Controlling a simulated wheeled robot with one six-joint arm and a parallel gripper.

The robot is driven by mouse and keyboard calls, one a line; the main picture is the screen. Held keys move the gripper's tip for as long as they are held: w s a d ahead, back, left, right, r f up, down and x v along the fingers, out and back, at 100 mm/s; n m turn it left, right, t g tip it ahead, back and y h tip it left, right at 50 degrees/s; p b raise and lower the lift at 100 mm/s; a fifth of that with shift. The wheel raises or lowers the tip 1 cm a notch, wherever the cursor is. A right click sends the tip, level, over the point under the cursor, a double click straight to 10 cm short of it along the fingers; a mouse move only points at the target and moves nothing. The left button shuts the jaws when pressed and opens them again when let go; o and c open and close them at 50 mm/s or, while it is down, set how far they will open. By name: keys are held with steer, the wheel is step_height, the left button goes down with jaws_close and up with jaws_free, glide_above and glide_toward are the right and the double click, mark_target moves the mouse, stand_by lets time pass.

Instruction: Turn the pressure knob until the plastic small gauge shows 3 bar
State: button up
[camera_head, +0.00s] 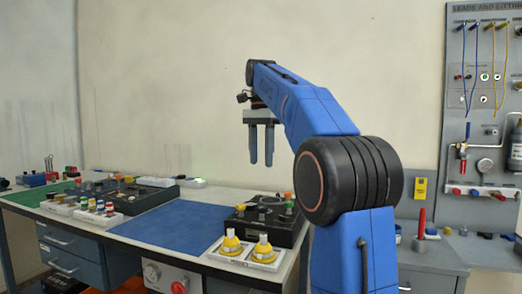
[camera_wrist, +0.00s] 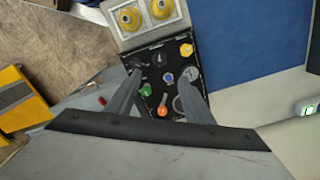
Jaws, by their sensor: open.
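My gripper (camera_head: 261,163) is open and empty, its two fingers pointing down, above the right part of the bench. Below it stands a black box (camera_head: 288,236) with several knobs on top. In the wrist view, its panel shows between and around my fingers (camera_wrist: 160,76), with a yellow knob (camera_wrist: 186,50), a blue one (camera_wrist: 168,77), a green one (camera_wrist: 146,90) and an orange one (camera_wrist: 163,110). My right finger partly covers a grey round part. I cannot tell which knob sets pressure.
Two yellow round fittings (camera_head: 232,242) sit on a white plate at the box's front. A blue mat (camera_head: 170,229) is clear. More boxes with coloured parts (camera_head: 98,210) stand at the left. A grey tool board (camera_head: 480,120) with another gauge (camera_head: 484,166) hangs at the right.

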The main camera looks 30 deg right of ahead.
steer(key=shift+r, duration=1)
